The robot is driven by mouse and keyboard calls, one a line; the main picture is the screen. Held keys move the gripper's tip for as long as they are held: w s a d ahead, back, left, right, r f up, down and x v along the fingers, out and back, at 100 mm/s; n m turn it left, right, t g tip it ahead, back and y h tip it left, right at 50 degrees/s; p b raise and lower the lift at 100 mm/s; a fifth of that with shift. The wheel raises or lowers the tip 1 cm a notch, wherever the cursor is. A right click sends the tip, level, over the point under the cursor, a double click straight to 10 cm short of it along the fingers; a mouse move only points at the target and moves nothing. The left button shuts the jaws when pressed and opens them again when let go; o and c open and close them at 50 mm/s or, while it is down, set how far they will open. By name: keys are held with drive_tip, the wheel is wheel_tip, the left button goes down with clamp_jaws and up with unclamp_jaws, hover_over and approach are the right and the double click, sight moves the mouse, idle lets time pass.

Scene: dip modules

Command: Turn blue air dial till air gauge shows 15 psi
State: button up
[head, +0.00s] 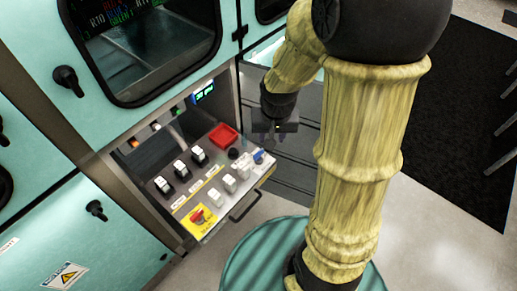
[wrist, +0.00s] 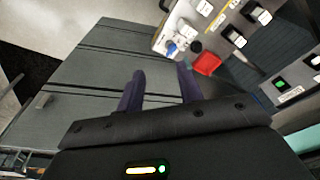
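The blue air dial (head: 258,157) sits at the right corner of the sloped control panel (head: 187,203) in the head view. In the wrist view the blue dial (wrist: 171,48) is near the top, just beyond my fingertips and apart from them. My gripper (head: 278,147) hangs to the right of the panel corner. In the wrist view its two dark fingers (wrist: 161,70) are spread with nothing between them. I cannot make out the air gauge or its reading in either view.
The panel also holds a red block (head: 223,136), black and white switches, and a red emergency knob (head: 198,216) on yellow. A dark handle (head: 245,205) juts from its front edge. Teal cabinet doors stand left. Grey slatted surface (wrist: 85,80) lies below my gripper.

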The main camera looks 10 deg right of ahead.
drive_tip(key=w+f+m+g+p, duration=0.1)
drive_tip(key=w+f+m+p, duration=0.25)
drive_tip(key=w, duration=0.65)
drive_tip(key=m+g+p, duration=0.1)
drive_tip(key=m+p, duration=0.1)
drive_tip(key=m, duration=0.3)
hover_over(259, 152)
wheel_tip(259, 152, down, 8)
drive_tip(key=r, duration=0.1)
drive_tip(key=shift+a+f, duration=0.1)
drive_tip(key=shift+f, duration=0.15)
drive_tip(key=shift+f, duration=0.1)
wheel_tip(259, 152, down, 17)
drive_tip(key=p, duration=0.4)
drive_tip(key=shift+f+p, duration=0.1)
drive_tip(key=shift+p, duration=0.3)
clamp_jaws()
